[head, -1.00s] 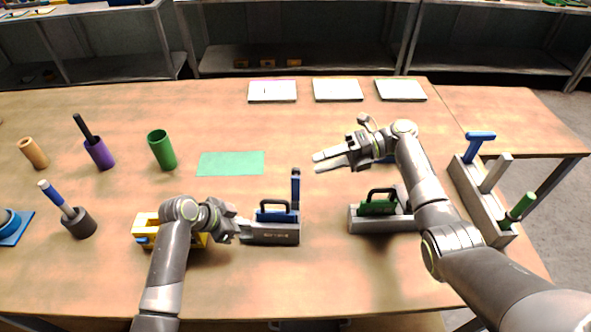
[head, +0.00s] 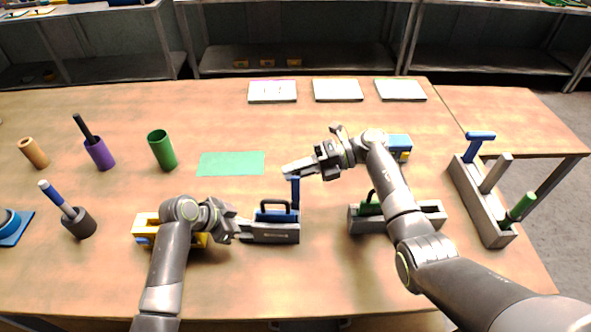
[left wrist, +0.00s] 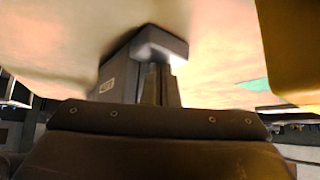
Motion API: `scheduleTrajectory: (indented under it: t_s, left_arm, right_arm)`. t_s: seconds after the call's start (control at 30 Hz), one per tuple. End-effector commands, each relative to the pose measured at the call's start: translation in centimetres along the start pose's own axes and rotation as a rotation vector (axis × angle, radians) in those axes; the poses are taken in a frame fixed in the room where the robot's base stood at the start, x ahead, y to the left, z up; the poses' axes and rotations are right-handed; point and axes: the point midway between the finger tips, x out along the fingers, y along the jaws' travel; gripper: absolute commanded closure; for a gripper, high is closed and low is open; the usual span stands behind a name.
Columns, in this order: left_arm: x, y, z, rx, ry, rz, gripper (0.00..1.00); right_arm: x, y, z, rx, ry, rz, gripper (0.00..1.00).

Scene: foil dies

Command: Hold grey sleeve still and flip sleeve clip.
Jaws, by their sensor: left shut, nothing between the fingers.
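The grey sleeve (head: 262,238) is a long grey block with a blue handled piece (head: 272,211) seated in its top. The blue sleeve clip (head: 295,193) stands upright at its right end. My left gripper (head: 243,231) is shut and empty at the sleeve's left end; whether it touches is unclear. Contact and the right finger gap are unclear.
A second grey block (head: 430,208) with a green handled piece (head: 369,205) lies to the right, partly under my right arm. A green mat (head: 230,163) lies behind the sleeve. A grey rack (head: 477,200) stands far right.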

Motion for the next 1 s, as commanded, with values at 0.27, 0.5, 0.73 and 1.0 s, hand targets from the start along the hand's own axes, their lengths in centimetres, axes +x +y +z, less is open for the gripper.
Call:
scheduleTrajectory:
  t_s: [0.27, 0.5, 0.73, 1.0]
  left_arm:
    - [0.3, 0.3, 0.7, -0.008, -0.013, 0.010, 1.00]
    - [0.3, 0.3, 0.7, -0.008, -0.013, 0.010, 1.00]
    - [0.3, 0.3, 0.7, -0.008, -0.013, 0.009, 1.00]
    - [0.3, 0.2, 0.7, -0.007, -0.013, 0.008, 1.00]
  right_arm:
    - [0.0, -0.1, 0.0, 0.000, 0.000, -0.001, 1.00]
    - [-0.2, -0.5, 0.7, 0.008, 0.001, 0.000, 1.00]
    - [-0.3, -1.2, 1.5, 0.089, 0.012, 0.025, 1.00]
    - [-0.4, -1.6, 1.9, 0.090, 0.012, 0.025, 1.00]
